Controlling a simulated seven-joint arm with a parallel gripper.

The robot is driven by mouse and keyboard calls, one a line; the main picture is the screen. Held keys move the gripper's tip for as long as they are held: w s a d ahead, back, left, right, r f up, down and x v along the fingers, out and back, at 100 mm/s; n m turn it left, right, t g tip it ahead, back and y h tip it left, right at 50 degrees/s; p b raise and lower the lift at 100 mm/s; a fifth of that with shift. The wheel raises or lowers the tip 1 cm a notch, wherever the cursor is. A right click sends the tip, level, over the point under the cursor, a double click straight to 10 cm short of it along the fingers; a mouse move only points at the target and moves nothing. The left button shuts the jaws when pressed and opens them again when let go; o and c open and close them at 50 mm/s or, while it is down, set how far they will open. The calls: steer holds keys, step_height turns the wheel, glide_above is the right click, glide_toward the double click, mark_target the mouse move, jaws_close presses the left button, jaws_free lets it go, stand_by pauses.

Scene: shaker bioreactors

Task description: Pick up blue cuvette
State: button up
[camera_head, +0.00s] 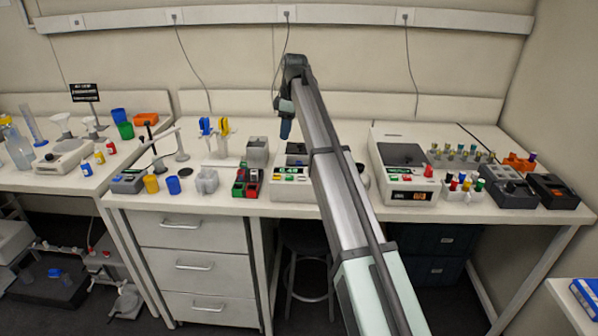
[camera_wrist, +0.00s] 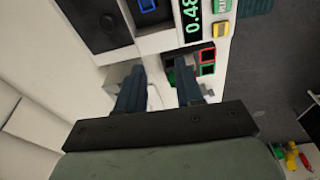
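A small blue square-rimmed piece, which looks like the blue cuvette (camera_wrist: 148,5), shows at the top edge of the wrist view, in the dark top of the white instrument (camera_wrist: 172,40) with the 0.48 display. I cannot make it out in the head view. My gripper (camera_wrist: 159,78) is open, its two dark blue fingers apart, with nothing held between them. In the head view my gripper (camera_head: 286,130) points down above the bench, near the back of the instrument (camera_head: 283,181). In the wrist view the fingers lie below the blue piece, apart from it.
A dark rack (camera_head: 246,182) with red and green square pieces stands left of the instrument; it also shows by my right finger in the wrist view (camera_wrist: 207,62). A grey open box (camera_head: 257,152) stands behind it. Another white instrument (camera_head: 405,165) stands to the right.

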steer(key=d+r, duration=0.2)
steer(key=d, duration=0.4)
steer(key=shift+n, duration=0.4)
steer(key=f, duration=0.2)
steer(key=a+f, duration=0.1)
steer(key=f, duration=0.5)
steer(key=shift+w+a+f, duration=0.15)
steer(key=shift+w+f, duration=0.05)
steer(key=shift+w, duration=0.2)
steer(key=shift+w+a+f, duration=0.1)
steer(key=shift+a+f, duration=0.05)
steer(key=shift+f, duration=1.25)
steer(key=shift+a+f, duration=0.1)
steer(key=shift+f, duration=1.25)
steer(key=c, duration=0.6)
